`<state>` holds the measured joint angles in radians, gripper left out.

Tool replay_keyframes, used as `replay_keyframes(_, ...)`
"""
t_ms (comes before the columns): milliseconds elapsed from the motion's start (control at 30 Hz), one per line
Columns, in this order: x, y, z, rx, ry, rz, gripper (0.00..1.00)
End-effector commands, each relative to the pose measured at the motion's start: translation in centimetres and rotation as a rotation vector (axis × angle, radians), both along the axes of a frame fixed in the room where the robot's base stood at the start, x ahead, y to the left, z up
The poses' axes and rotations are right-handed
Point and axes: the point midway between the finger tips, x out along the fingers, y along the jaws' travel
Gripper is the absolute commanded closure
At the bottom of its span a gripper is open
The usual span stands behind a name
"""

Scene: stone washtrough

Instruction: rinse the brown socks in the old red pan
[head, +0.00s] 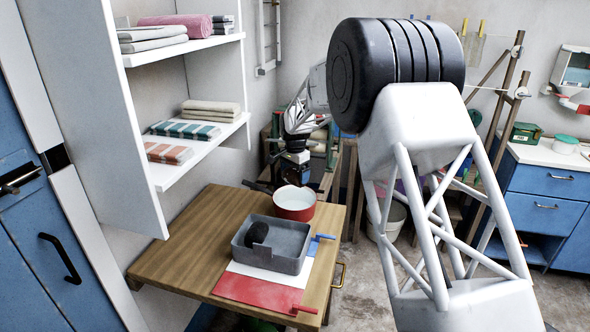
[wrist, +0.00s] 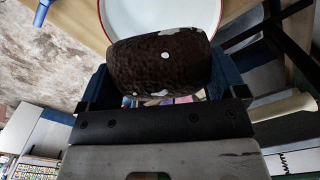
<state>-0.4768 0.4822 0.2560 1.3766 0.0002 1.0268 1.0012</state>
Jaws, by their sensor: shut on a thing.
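The brown socks (wrist: 158,68) are a dark brown bundle with a few white spots, held between the two blue fingers of my gripper (wrist: 160,88) in the wrist view. The old red pan (head: 295,211) stands on the wooden table, with a white inside and a dark handle (head: 257,187) to the left. Its white inside and thin red rim (wrist: 160,15) show beyond the socks in the wrist view. In the head view my gripper (head: 291,174) is just above and behind the pan; the socks are hard to make out there.
A grey stone trough (head: 288,264) with a dark rounded thing (head: 256,234) inside stands in front of the pan. A red mat (head: 245,290) and blue piece (head: 322,238) lie beside it. White shelves (head: 195,140) with folded cloths rise at left. The table's left part is clear.

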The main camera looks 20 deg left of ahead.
Motion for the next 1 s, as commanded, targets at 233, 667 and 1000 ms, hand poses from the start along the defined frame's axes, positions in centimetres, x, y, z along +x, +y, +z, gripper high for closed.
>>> replay_keyframes(233, 0.0, 0.0, -1.8, -0.001, 0.001, 0.0, 0.36)
replay_keyframes(667, 0.0, 0.0, -4.8, -0.001, 0.001, 0.0, 0.36)
replay_keyframes(1000, 0.0, 0.0, -7.3, 0.0, 0.001, 0.0, 0.36)
